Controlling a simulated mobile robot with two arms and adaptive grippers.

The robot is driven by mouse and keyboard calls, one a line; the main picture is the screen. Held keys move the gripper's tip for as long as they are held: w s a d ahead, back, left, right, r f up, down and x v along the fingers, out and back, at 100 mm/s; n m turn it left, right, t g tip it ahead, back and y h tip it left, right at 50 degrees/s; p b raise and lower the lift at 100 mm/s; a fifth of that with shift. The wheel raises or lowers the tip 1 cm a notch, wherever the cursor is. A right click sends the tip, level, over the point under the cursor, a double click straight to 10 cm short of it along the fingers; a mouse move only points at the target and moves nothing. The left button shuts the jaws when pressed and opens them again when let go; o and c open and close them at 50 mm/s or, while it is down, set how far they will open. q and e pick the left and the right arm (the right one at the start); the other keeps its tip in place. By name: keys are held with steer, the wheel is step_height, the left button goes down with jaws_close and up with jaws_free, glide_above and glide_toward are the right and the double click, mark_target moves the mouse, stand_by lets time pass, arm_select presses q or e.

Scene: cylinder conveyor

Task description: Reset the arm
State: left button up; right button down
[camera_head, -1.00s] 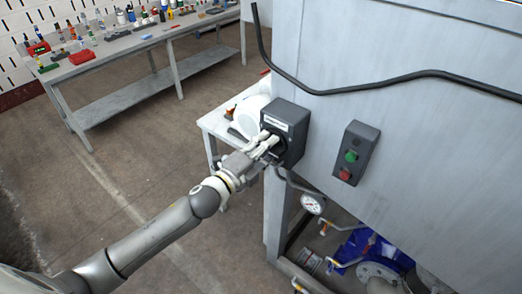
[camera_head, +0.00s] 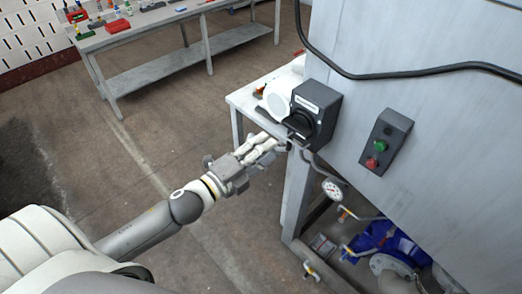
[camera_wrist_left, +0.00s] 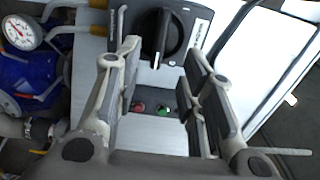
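My left gripper (camera_head: 268,147) is in front of and a little below the dark switch box (camera_head: 316,101) on the corner of the grey cabinet (camera_head: 440,120). In the left wrist view my left gripper (camera_wrist_left: 158,62) has its two fingers spread wide apart with nothing between them. The box's black rotary knob (camera_wrist_left: 166,36) shows beyond the fingertips, apart from them. In the head view the knob (camera_head: 301,123) is partly seen at the box's front. My right gripper is in neither view.
A button box with a green button (camera_head: 380,146) and a red button (camera_head: 372,163) is on the cabinet. A pressure gauge (camera_head: 332,190) and blue machinery (camera_head: 385,240) are below. A small white table (camera_head: 240,100) stands behind the box. A long workbench (camera_head: 180,15) is at the back.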

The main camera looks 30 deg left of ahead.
arm_select(q)
steer(key=shift+s, duration=0.25)
steer(key=shift+a, duration=0.1)
stand_by(0.3)
steer(key=a+f+n+g+y+b, duration=0.15)
steer(key=a+f+n, duration=0.25)
steer(key=f, duration=0.7)
steer(key=a+f+n+g+y, duration=0.2)
steer(key=a+f+n+y, duration=0.1)
steer(key=f, duration=0.8)
steer(key=s+a+f+n+g+y, duration=0.15)
steer(key=s+f, duration=0.25)
steer(key=f, duration=0.5)
steer(key=s+a+f+n+g, duration=0.1)
steer(key=s+f+n+g, duration=0.2)
steer(key=f, duration=0.5)
steer(key=s+d+f+n+g+b, duration=0.2)
steer(key=s+f+n+g, duration=0.15)
steer(key=s+f, duration=1.05)
steer(key=s+d+f+n+g, duration=0.2)
steer(key=s+f, duration=0.2)
steer(key=s, duration=0.5)
steer(key=s+d+f+n+g, duration=0.2)
steer(key=s+f, duration=0.3)
steer(key=s, duration=0.5)
steer(key=shift+d+f+n+b, duration=0.3)
steer(key=shift+d+n+b, duration=0.1)
steer(key=shift+d, duration=0.4)
